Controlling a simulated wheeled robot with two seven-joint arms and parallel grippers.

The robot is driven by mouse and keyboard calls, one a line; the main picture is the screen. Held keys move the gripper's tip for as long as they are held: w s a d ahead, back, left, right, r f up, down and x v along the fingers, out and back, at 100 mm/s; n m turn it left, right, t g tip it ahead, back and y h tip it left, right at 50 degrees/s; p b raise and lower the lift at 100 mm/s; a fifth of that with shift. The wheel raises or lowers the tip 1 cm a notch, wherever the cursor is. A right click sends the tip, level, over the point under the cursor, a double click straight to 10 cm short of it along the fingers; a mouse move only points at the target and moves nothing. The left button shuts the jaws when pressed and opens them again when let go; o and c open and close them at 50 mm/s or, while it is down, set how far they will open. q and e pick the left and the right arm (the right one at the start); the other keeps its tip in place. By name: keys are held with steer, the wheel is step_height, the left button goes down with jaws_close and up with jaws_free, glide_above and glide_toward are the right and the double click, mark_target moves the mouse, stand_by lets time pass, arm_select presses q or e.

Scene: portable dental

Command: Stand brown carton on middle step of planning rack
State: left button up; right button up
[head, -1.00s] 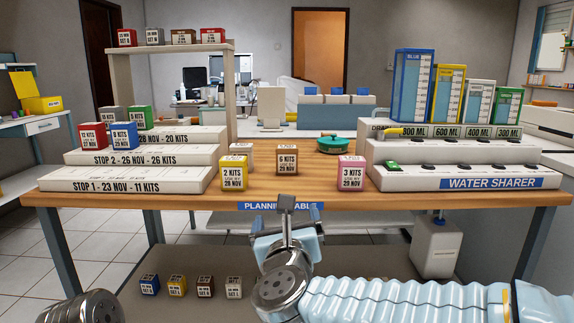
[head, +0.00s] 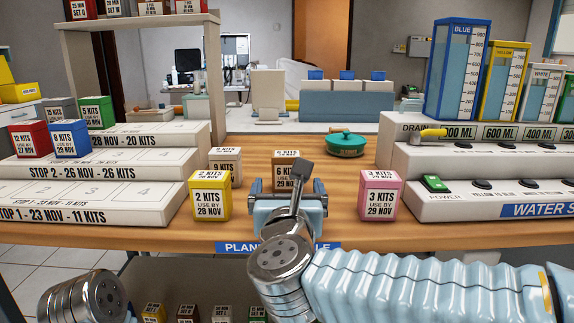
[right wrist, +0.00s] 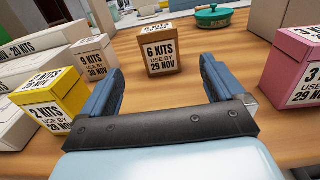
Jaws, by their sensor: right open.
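The brown carton (head: 286,170), labelled 6 kits, stands upright on the wooden table; my right gripper partly covers it in the head view. In the right wrist view the brown carton (right wrist: 163,52) stands ahead, between the lines of the two fingers and beyond their tips. My right gripper (head: 289,188) is open and empty; its blue fingers (right wrist: 158,85) are apart and not touching the carton. The planning rack is the white stepped stand at left; its middle step (head: 50,170), marked Stop 2, holds a red carton (head: 31,139) and a blue carton (head: 70,139). My left gripper's fingers are not in view.
A yellow carton (head: 211,195) and a white carton (head: 225,163) stand left of the brown one, a pink carton (head: 378,195) right. A green round pot (head: 346,144) sits behind. The water sharer (head: 480,172) fills the right side. A shelf (head: 140,22) rises behind the rack.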

mark_target(288, 168)
steer(key=w+p, duration=0.1)
steer(key=w, duration=0.7)
steer(key=shift+w, duration=0.15)
steer(key=w, duration=0.1)
steer(key=w+p, duration=0.1)
steer(key=w, duration=0.3)
steer(key=shift+r+p, duration=0.35)
steer(key=shift+r, duration=0.05)
steer(key=shift+w, duration=0.3)
steer(key=c, duration=1.2)
steer(key=shift+o, duration=0.2)
